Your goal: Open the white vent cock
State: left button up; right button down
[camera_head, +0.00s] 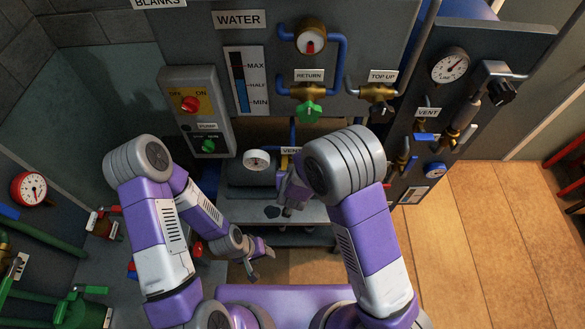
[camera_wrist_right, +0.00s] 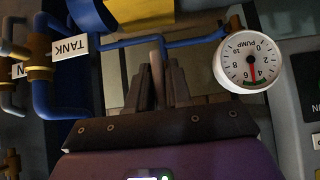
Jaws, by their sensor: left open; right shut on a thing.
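A VENT label (camera_head: 291,150) shows above the pump in the head view, partly covered by my right arm; the cock by it is hidden there. My right gripper (camera_head: 287,208) is low in front of the pump, mostly behind my arm. In the right wrist view my right gripper (camera_wrist_right: 160,90) is shut on a slim pale upright piece, seemingly the lever of the white vent cock (camera_wrist_right: 157,60). Its body cannot be made out. My left gripper (camera_head: 262,252) is open and empty, low and left of the right one.
The pump gauge (camera_wrist_right: 250,63) is close beside the right gripper. Blue pipes (camera_wrist_right: 150,42) and a TANK label (camera_wrist_right: 74,48) are on the other side. A switch box (camera_head: 197,110) stands left; another VENT label (camera_head: 427,112) is on the right panel.

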dwell(0.5)
jog(key=c, duration=1.2)
grip_release()
jog(key=v, duration=0.7)
jog(key=shift+s+a+r+p, duration=0.1)
jog(key=shift+s+r+p, duration=0.15)
jog(key=shift+p, duration=0.15)
